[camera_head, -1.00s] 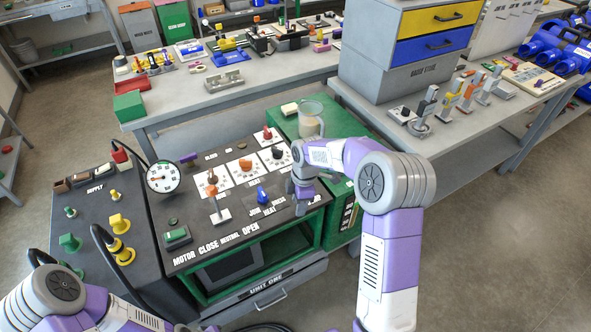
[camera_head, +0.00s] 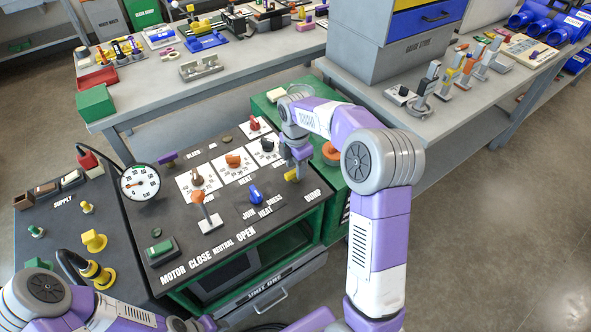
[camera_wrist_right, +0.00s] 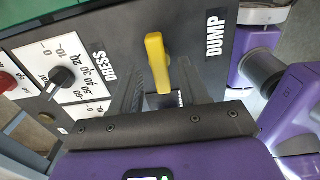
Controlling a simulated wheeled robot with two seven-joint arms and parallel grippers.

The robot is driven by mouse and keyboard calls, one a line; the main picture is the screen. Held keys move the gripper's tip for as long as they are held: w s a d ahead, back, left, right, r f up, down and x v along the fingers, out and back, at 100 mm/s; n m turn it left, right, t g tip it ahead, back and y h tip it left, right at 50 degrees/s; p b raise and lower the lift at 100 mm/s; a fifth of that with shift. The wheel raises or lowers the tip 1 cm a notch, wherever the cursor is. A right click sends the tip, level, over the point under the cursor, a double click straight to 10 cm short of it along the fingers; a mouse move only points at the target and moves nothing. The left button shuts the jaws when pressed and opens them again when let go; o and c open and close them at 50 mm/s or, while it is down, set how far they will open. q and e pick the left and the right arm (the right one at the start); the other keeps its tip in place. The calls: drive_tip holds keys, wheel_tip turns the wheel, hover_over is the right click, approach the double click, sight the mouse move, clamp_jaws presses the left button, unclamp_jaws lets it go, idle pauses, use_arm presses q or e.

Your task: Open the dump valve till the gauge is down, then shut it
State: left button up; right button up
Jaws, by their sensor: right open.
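The yellow dump valve handle (camera_head: 291,174) stands at the right edge of the dark control panel, near the DUMP label. In the right wrist view the handle (camera_wrist_right: 157,62) rises between the two fingers of my right gripper (camera_wrist_right: 162,84). The fingers are open, one on each side; contact cannot be made out. In the head view my right gripper (camera_head: 297,168) points down over the handle and partly hides it. The round white gauge (camera_head: 140,183) stands at the panel's left; its exact needle reading is too small to tell. My left arm enters at bottom left; its fingers are out of view.
A blue handle (camera_head: 256,194), an orange-topped lever (camera_head: 198,198) and several dials on white plates share the panel. A green box (camera_head: 157,247) sits at its front left. A grey bench (camera_head: 232,84) stands behind, and a grey cabinet (camera_head: 390,66) at back right.

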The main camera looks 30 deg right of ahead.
drive_tip(key=shift+f, duration=0.5)
drive_tip(key=shift+c, duration=0.3)
clamp_jaws()
